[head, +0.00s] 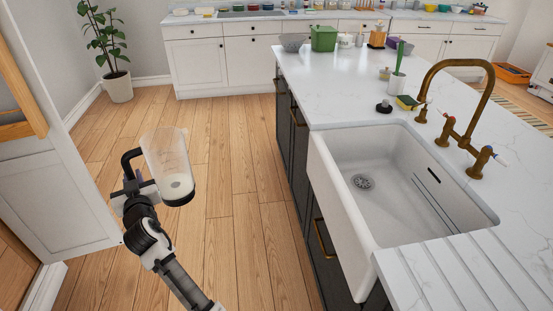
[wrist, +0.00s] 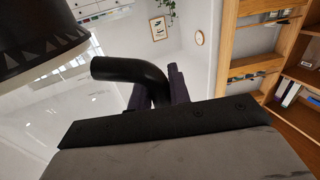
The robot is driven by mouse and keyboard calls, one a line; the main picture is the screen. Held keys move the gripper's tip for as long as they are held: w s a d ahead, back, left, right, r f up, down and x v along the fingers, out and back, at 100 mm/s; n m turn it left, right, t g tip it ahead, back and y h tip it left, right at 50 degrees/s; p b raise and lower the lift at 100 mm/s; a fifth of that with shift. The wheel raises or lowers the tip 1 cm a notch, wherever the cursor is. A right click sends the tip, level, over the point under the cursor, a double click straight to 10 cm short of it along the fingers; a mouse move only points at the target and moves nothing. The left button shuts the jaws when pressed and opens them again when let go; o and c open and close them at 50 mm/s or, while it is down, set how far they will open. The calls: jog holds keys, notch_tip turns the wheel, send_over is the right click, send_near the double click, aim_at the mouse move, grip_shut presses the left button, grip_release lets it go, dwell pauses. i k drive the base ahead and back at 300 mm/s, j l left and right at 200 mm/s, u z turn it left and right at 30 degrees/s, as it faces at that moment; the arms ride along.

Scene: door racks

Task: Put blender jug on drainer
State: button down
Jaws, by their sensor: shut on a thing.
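The blender jug (head: 168,162) is a clear, tapered vessel with a black handle and a black base ring. In the head view it hangs tilted over the wooden floor, left of the sink. My gripper (head: 137,186) is shut on its black handle. In the wrist view the handle (wrist: 130,72) lies between the dark fingers (wrist: 160,90), and the jug's black base (wrist: 40,40) fills the upper left. The drainer (head: 470,270) appears to be the grooved part of the white counter, at the lower right beside the sink. It is bare where seen.
A white sink (head: 385,185) with a brass tap (head: 455,125) is set in the island. A sponge (head: 407,102) and a brush (head: 397,75) stand behind it. An open white door (head: 50,180) is at the left. The floor (head: 235,220) between is clear.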

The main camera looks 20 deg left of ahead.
aim_at(475, 257)
jog(key=i+z, duration=0.15)
jog(key=z, duration=1.05)
jog(key=i+j, duration=0.15)
jog(key=j, duration=0.2)
jog(key=i+j, duration=0.15)
jog(key=j, duration=0.2)
